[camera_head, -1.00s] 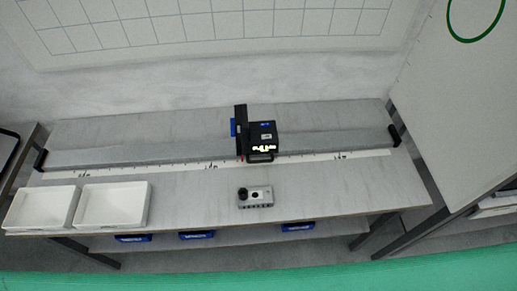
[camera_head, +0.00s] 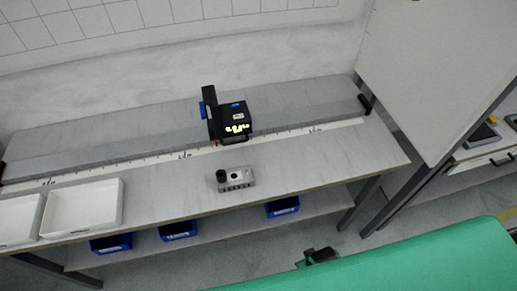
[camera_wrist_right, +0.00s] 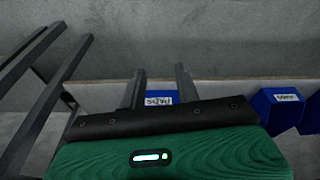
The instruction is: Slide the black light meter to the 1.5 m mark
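The black light meter (camera_head: 232,121) stands on the grey rail (camera_head: 150,138) along the bench, with a lit display and a blue part at its back. A white scale strip (camera_head: 272,135) runs along the front of the rail. Its marks are too small to read. The meter stands between the strip's middle and right labels. My right gripper (camera_wrist_right: 159,85) shows in the right wrist view, its two fingers apart with nothing between them, facing blue bins under the bench and away from the meter. My left gripper is not in view.
A grey box with a black knob (camera_head: 236,180) sits on the bench in front of the meter. White trays (camera_head: 82,208) stand at the left front. Blue bins (camera_head: 282,206) are on the lower shelf. Black end stops close the rail, one at right (camera_head: 365,104). The bench's right front is clear.

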